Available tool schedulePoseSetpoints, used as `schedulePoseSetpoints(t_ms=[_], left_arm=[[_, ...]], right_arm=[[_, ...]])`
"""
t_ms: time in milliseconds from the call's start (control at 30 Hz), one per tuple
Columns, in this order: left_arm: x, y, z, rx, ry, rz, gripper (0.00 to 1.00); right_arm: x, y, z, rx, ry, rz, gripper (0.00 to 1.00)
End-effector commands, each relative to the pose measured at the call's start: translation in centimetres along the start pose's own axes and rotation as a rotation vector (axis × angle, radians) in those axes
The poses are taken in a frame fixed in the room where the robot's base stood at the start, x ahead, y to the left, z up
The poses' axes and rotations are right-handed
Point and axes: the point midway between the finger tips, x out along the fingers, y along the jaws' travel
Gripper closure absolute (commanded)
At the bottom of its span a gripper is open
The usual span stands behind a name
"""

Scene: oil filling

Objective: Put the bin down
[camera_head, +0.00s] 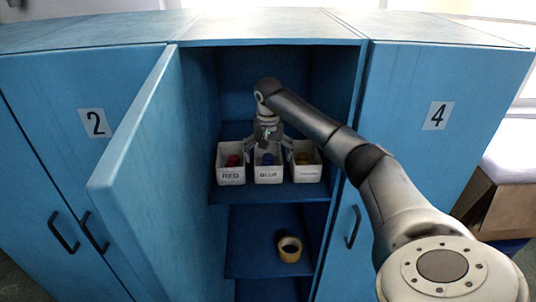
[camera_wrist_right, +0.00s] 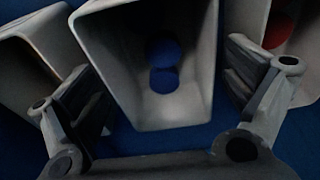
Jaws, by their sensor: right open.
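Three white bins stand side by side on the upper shelf (camera_head: 305,191) of the open blue locker. The middle bin (camera_head: 268,177) is labelled BLUE and holds blue balls (camera_wrist_right: 164,66). The left bin (camera_head: 231,176) is labelled RED and holds something red. The right bin (camera_head: 307,174) holds something yellow. My right gripper (camera_head: 268,150) reaches in from above, over the middle bin. In the wrist view its open fingers (camera_wrist_right: 165,100) are apart on either side of the middle bin's walls (camera_wrist_right: 130,70). My left gripper is in neither view.
The open locker door (camera_head: 150,185) stands left of my right arm. A yellow tape roll (camera_head: 289,249) lies on the lower shelf (camera_head: 250,256). The neighbouring bins sit close beside the fingers. Closed doors numbered 2 and 4 flank the opening.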

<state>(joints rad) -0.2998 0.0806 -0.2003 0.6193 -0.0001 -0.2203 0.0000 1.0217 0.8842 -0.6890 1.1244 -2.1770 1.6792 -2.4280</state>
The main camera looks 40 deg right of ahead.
Motion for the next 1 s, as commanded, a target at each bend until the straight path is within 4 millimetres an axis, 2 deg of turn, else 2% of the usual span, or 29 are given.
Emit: schedulePoseSetpoints(t_ms=[167,400,533,1000], left_arm=[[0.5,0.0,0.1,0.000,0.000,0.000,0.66],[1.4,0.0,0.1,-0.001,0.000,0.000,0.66],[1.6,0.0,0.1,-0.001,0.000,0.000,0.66],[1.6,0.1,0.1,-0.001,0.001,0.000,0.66]], right_arm=[[-1.7,-0.1,-0.2,0.000,0.005,-0.003,0.02],[-5.8,-0.1,-0.1,-0.001,0.004,-0.003,0.02],[-7.2,-0.1,-0.1,0.000,0.002,-0.001,0.02],[-7.8,0.0,-0.1,0.000,0.000,0.000,0.02]])
